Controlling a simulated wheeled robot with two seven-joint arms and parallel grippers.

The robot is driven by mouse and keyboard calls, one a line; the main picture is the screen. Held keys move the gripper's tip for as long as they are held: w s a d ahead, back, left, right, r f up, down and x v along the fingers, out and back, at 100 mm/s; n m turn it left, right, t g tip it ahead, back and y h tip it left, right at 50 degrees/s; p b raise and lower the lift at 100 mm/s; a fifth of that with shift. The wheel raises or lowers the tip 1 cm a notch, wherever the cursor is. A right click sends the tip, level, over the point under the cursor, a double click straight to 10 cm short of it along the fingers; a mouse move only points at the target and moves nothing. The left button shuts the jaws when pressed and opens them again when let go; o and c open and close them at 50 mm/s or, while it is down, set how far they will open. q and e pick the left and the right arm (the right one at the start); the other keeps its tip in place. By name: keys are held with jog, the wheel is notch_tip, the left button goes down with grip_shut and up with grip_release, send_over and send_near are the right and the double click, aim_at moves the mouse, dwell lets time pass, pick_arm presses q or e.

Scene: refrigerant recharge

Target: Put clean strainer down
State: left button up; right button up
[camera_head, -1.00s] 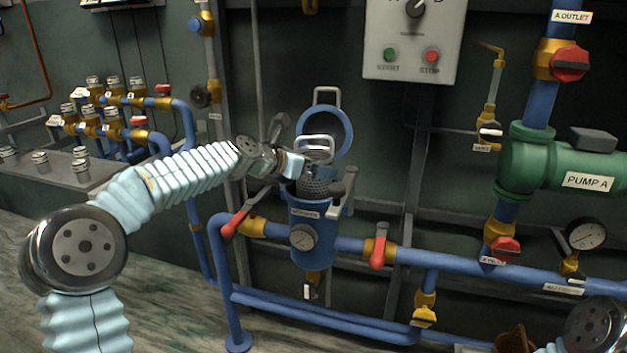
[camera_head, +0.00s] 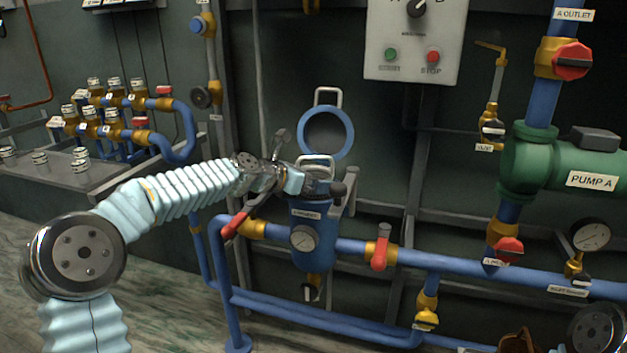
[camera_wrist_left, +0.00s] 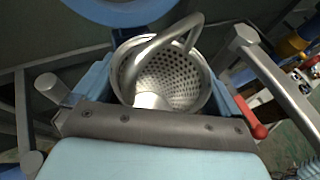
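The clean strainer is a grey perforated metal basket with a loop handle (camera_head: 317,161). In the left wrist view the strainer (camera_wrist_left: 172,80) is seen from above, between my two pale blue fingers. My left gripper (camera_head: 307,187) is at the top of the blue strainer housing (camera_head: 315,245), with its fingers closed against the strainer's sides. The strainer's basket is down in the housing's mouth, and its lower part is hidden. Whether it rests on the bottom cannot be seen. My right gripper is out of view; only part of that arm shows at the lower right.
The housing's round lid (camera_head: 351,133) stands open behind it. A red-handled valve (camera_head: 235,224) is left of the housing and another red valve (camera_head: 379,252) is right. Blue pipes run below. A brown object (camera_head: 517,341) is cut off at the bottom edge.

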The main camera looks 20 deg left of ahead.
pick_arm(q)
jog(key=shift+d+r+p, duration=0.1)
jog(key=shift+r+p, duration=0.45)
jog(key=shift+r, duration=0.15)
jog(key=b+v, duration=0.3)
jog(key=v, duration=0.9)
jog(key=shift+f, duration=0.25)
jog(key=shift+f, duration=0.1)
